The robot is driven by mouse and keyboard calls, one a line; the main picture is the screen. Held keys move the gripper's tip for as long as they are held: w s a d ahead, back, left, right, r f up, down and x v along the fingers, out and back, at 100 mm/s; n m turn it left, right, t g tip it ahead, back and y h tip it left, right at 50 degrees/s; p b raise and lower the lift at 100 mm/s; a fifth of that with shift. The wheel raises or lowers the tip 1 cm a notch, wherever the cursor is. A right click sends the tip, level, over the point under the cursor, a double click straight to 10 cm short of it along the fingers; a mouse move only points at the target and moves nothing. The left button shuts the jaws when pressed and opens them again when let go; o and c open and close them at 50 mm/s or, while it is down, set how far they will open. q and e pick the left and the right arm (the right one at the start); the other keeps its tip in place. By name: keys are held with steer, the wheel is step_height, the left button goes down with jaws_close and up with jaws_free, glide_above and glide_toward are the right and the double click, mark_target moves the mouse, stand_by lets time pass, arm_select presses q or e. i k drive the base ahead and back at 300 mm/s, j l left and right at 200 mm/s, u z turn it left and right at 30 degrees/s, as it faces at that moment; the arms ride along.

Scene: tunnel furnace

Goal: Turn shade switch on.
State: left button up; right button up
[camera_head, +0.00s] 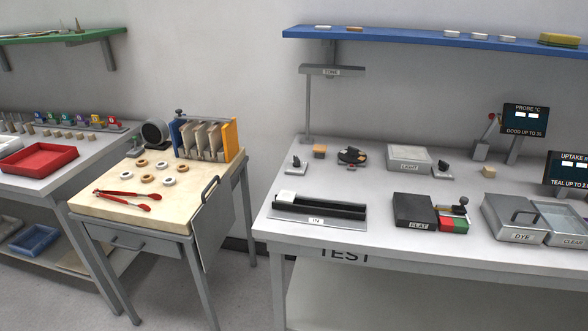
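Two small grey switch-like units with dark levers stand on the right-hand table. One switch unit (296,165) is at the table's left end, near the foot of a post with an overhead hood (331,71). The other switch unit (442,169) is just right of a pale box labelled LIGHT (409,158). The label on the hood is too small to read surely. I cannot tell which unit is the shade switch, or whether either is on. Neither of my grippers is in view.
A blue shelf (400,37) hangs above. A smaller wooden-topped table (115,208) stands left.

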mark_target(296, 163)
steer(key=i+j, duration=0.25)
steer(key=j, duration=0.25)
steer(key=j+z, duration=0.15)
steer(key=z, duration=0.2)
steer(key=i+j+z, duration=0.1)
steer(key=z, duration=0.25)
steer(key=j+z, duration=0.3)
steer(key=i+l, duration=0.05)
